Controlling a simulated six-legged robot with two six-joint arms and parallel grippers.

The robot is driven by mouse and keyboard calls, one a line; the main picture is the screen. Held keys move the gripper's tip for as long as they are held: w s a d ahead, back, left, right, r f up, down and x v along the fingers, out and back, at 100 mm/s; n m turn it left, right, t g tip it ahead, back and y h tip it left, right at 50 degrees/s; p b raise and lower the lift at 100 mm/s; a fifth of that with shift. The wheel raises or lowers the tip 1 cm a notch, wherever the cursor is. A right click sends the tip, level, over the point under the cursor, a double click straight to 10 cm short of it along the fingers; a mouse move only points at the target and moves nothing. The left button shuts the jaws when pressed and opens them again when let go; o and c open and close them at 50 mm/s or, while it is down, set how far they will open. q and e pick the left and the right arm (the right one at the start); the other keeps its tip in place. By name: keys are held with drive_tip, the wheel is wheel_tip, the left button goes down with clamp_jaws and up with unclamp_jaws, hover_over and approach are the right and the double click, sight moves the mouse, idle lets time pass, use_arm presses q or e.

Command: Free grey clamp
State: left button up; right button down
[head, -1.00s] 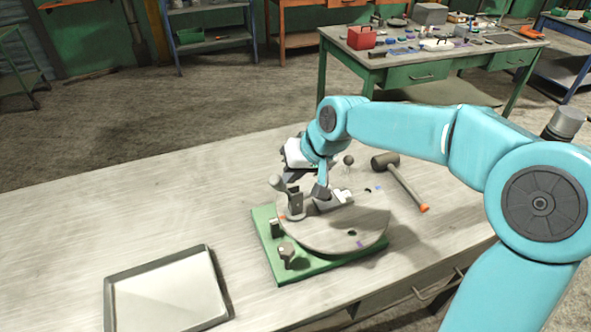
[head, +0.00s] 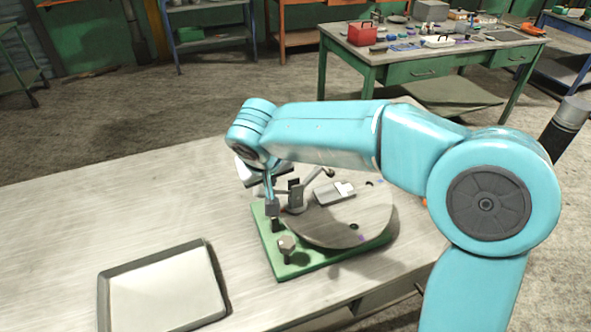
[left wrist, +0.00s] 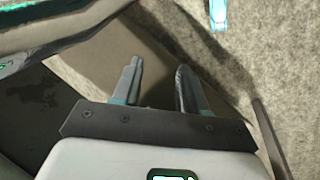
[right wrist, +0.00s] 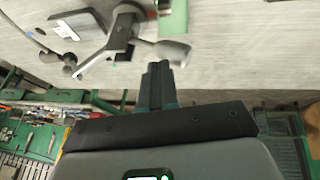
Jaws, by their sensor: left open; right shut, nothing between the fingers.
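The grey clamp (head: 295,194) stands at the left edge of a round grey disc (head: 350,225) on a green base plate (head: 300,267). A grey and white block (head: 333,193) lies on the disc. My right gripper (head: 272,210) is shut and empty, just left of the clamp. In the right wrist view, the clamp's grey handle (right wrist: 172,50) lies by my right fingertips (right wrist: 160,66); contact is unclear. My left gripper (left wrist: 157,68) is open and empty, absent from the head view.
A shallow metal tray (head: 224,277) lies at the front left of the workbench (head: 120,205). A knob post (head: 287,246) stands on the base plate's front corner. My right arm covers the back right of the bench. A green table (head: 410,72) with clutter stands behind.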

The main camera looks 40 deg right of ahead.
drive_tip(key=shift+w+a+f+b, duration=0.1)
drive_tip(key=shift+a+f+b, duration=0.2)
drive_tip(key=shift+a+b, duration=0.1)
idle(0.3)
